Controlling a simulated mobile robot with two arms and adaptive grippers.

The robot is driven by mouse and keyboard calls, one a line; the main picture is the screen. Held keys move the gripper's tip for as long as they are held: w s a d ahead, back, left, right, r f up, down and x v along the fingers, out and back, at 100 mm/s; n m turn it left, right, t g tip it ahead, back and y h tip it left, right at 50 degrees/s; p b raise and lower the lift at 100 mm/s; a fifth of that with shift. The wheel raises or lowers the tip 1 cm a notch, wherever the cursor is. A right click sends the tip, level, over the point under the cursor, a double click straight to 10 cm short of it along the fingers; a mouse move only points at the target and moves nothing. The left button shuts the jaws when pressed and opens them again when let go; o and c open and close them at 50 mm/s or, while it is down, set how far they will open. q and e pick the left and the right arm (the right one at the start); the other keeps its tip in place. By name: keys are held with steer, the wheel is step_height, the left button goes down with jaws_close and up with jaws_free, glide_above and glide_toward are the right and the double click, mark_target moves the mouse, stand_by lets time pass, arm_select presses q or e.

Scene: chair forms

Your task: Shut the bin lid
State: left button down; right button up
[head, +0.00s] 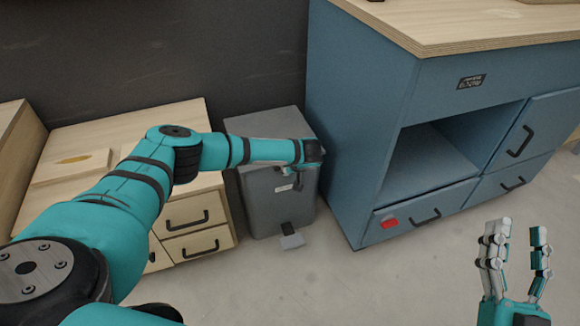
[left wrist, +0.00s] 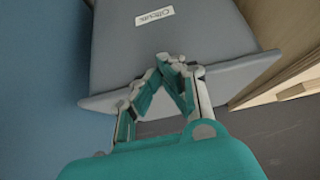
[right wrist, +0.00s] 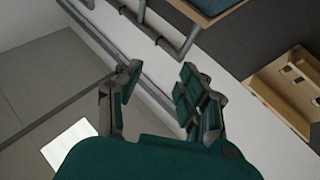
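The grey bin (head: 279,205) stands between the wooden drawers and the blue cabinet. Its flat grey lid (head: 262,124) looks down on the body, though my left arm covers part of it and any small gap is hidden. My left gripper (head: 291,178) is at the upper front of the bin, beside the label. In the left wrist view, its fingertips (left wrist: 168,62) meet with nothing visible between them, in front of the bin (left wrist: 120,45) near the lid's rim (left wrist: 240,70). Contact cannot be told. My right gripper (head: 516,235) is open and empty, away from the bin; it also shows in the right wrist view (right wrist: 158,75).
The wooden drawers (head: 196,240) stand close on the left and the blue cabinet (head: 350,120) close on the right. A red item (head: 390,222) is on the cabinet's lower drawer. The floor (head: 320,285) in front is clear.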

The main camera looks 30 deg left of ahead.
arm_select(q)
steer(key=shift+s+f, duration=0.2)
steer(key=shift+f, duration=0.1)
step_height(320, 180, up, 4)
steer(key=p, duration=0.3)
steer(key=s+d+f+p, duration=0.2)
steer(key=s+d+f, duration=0.1)
steer(key=s+d, duration=0.2)
steer(key=shift+s+d, duration=0.4)
steer(key=shift+d, duration=0.75)
arm_select(e)
steer(key=s+d+f+g+h, duration=0.2)
steer(key=f+g, duration=0.4)
steer(key=f, duration=0.3)
steer(key=s+d+f+g+h, duration=0.1)
steer(key=s+f+g+h, duration=0.1)
steer(key=f+g, duration=0.4)
step_height(320, 180, down, 4)
steer(key=shift+s+d+m+g, duration=0.3)
steer(key=shift+s+d+g, duration=0.05)
steer(key=shift+g, duration=0.05)
